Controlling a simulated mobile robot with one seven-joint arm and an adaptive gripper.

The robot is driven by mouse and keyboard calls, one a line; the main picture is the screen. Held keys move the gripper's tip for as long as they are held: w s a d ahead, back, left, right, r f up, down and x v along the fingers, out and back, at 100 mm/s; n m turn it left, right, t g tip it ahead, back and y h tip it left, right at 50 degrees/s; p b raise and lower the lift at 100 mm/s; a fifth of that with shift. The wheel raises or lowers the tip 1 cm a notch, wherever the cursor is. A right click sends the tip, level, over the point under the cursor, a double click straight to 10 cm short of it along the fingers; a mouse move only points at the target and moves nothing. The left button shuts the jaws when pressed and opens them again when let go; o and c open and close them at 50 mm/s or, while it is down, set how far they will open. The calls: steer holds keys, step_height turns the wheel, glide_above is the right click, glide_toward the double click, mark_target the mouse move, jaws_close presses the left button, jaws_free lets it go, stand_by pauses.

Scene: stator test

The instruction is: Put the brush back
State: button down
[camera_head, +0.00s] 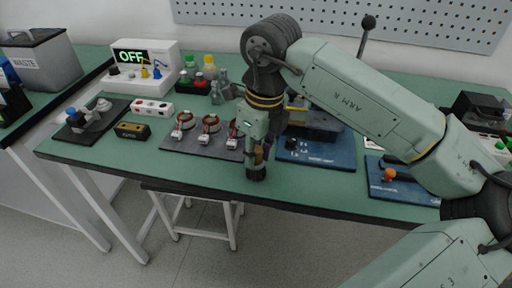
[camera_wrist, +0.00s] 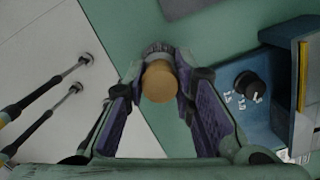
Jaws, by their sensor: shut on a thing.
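The brush shows in the wrist view as a round tan wooden handle end (camera_wrist: 160,82) with a grey ridged part (camera_wrist: 157,49) behind it. My gripper (camera_wrist: 158,95) has its two purple-padded fingers on either side of the handle, shut on it. In the head view my gripper (camera_head: 259,150) points down at the front edge of the green bench, and a dark round piece (camera_head: 256,173) shows just below the fingers. I cannot tell whether that piece is the brush head or a holder, or whether it touches the bench. Most of the brush is hidden by the fingers.
Left of my gripper is a dark mat (camera_head: 203,145) with several copper-wound parts. To the right is a blue board (camera_head: 316,154) with a black knob, also close in the wrist view (camera_wrist: 262,112).

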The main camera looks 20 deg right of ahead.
mark_target(262, 153)
steer(key=shift+f, duration=0.1)
steer(key=shift+f, duration=0.15)
steer(key=c, duration=1.3)
jaws_free()
steer(key=shift+c, duration=0.2)
step_height(262, 153, up, 12)
steer(key=s+b, duration=0.1)
steer(key=shift+d+r, duration=0.2)
steer(key=shift+d, duration=0.15)
steer(key=shift+s+f, duration=0.1)
